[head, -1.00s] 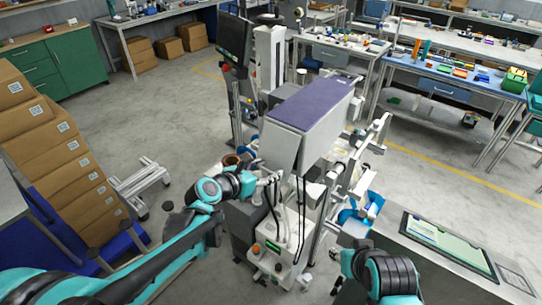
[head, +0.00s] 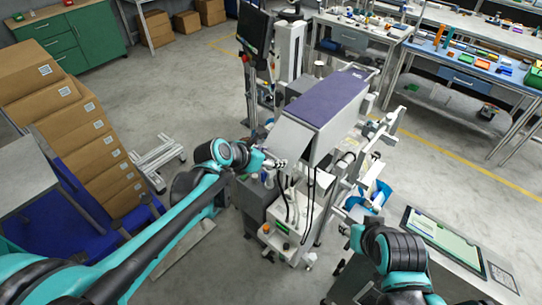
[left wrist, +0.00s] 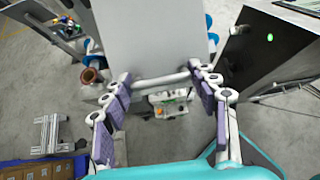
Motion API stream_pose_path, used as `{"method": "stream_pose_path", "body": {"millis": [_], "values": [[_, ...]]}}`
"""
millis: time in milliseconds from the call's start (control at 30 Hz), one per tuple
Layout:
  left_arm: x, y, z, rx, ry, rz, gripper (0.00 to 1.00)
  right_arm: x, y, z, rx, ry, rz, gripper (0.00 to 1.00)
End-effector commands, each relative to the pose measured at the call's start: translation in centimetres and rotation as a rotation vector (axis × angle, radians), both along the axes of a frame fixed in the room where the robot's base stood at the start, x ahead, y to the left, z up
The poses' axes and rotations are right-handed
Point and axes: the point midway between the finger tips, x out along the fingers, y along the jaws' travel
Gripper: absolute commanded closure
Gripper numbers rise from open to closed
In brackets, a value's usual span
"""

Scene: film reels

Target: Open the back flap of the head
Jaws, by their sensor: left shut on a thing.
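The head (head: 318,98) is a long grey box with a purple top on the machine in the middle of the head view. Its back flap (head: 290,138) is a light grey panel at the near left end, slanting outward from the box. In the left wrist view the flap (left wrist: 150,38) stands straight ahead, with a pale bar (left wrist: 162,81) along its lower edge. My left gripper (head: 278,163) is at this lower edge, its purple-padded fingers (left wrist: 163,84) shut on the bar. My right gripper (head: 343,214) shows only in small part beside the machine; its fingers cannot be made out.
A control box with a green display (head: 282,227), cables and rollers lies under the head. A monitor (head: 254,36) stands behind left. A slanted touch panel (head: 440,240) is at right.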

Motion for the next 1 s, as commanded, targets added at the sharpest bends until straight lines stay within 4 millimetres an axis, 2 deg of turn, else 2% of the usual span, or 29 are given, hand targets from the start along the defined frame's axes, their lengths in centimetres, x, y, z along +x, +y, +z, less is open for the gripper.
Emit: {"method": "stream_pose_path", "body": {"millis": [367, 400, 433, 767, 1000], "values": [[0.3, -0.1, 0.4, -0.007, -0.007, 0.003, 0.93, 0.0, 0.0, 0.1, 0.0, 0.0, 0.0, 0.6], [0.3, -0.1, 0.4, -0.007, -0.007, 0.003, 0.31, 0.0, 0.0, 0.1, 0.0, 0.0, 0.0, 0.6], [0.3, -0.1, 0.4, -0.007, -0.007, 0.003, 0.23, 0.0, 0.0, 0.1, 0.0, 0.0, 0.0, 0.6], [0.1, 0.0, 0.3, -0.003, -0.004, 0.002, 0.23, 0.0, 0.0, 0.0, 0.0, 0.0, 0.0, 0.6], [-1.8, 1.4, 2.1, -0.003, -0.003, 0.004, 0.23, 0.0, 0.0, 0.0, 0.0, 0.0, 0.0, 0.6]]}}
